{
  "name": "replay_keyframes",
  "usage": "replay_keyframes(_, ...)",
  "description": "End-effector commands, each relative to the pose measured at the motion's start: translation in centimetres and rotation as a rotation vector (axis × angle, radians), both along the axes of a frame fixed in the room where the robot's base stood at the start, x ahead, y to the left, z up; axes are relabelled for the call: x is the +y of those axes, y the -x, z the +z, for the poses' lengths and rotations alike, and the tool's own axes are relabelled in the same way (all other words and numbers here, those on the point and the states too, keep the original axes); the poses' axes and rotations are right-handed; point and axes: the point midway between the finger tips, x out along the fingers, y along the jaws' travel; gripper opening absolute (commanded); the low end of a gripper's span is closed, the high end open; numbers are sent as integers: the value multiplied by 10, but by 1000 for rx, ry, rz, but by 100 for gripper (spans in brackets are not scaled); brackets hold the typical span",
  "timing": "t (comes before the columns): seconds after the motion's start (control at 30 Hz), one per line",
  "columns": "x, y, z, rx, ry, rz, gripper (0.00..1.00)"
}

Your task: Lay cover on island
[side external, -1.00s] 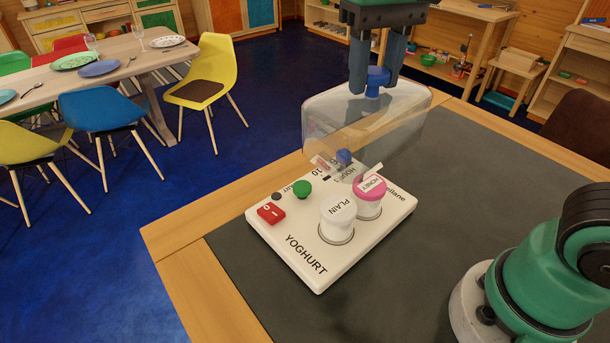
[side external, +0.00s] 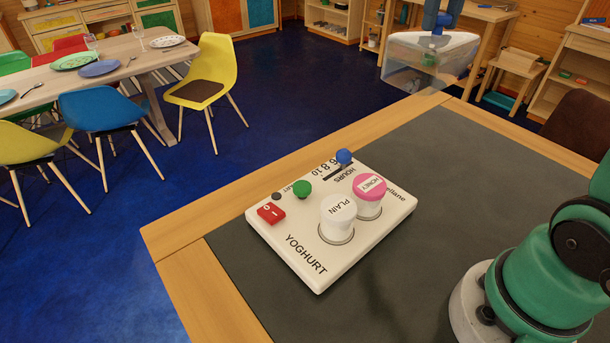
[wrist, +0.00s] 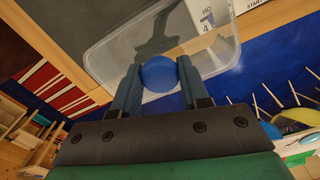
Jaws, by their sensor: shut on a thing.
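The cover (side external: 425,62) is a clear, open-bottomed box with a blue knob on top. It hangs in the air near the far corner of the wood-edged, grey-topped table (side external: 475,175), apparently the island. My gripper (side external: 437,22) is shut on the cover's knob, and most of it is cut off by the top of the side view. In the wrist view the two fingers press the round blue knob (wrist: 158,74) from both sides, with the clear cover (wrist: 115,60) beyond. The yoghurt maker (side external: 285,220) stands uncovered on the table.
The yoghurt maker carries a white PLAIN jar (side external: 338,212), a pink-lidded HONEY jar (side external: 369,188), a red switch (side external: 271,212), a green knob (side external: 302,188) and a blue slider knob (side external: 343,157). The grey top behind and right of it is clear. A brown chair (side external: 578,125) stands at the right.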

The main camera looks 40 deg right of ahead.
Motion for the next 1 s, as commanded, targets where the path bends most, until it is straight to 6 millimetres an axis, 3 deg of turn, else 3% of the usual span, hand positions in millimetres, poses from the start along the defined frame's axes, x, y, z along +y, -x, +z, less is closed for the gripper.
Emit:
replay_keyframes(0.17, -15, 2, -13, 0, 0, -2, 0)
replay_keyframes(0.8, -14, 2, -152, 0, 0, -1, 0)
replay_keyframes(1.0, -14, 2, -168, 0, 0, -2, 0)
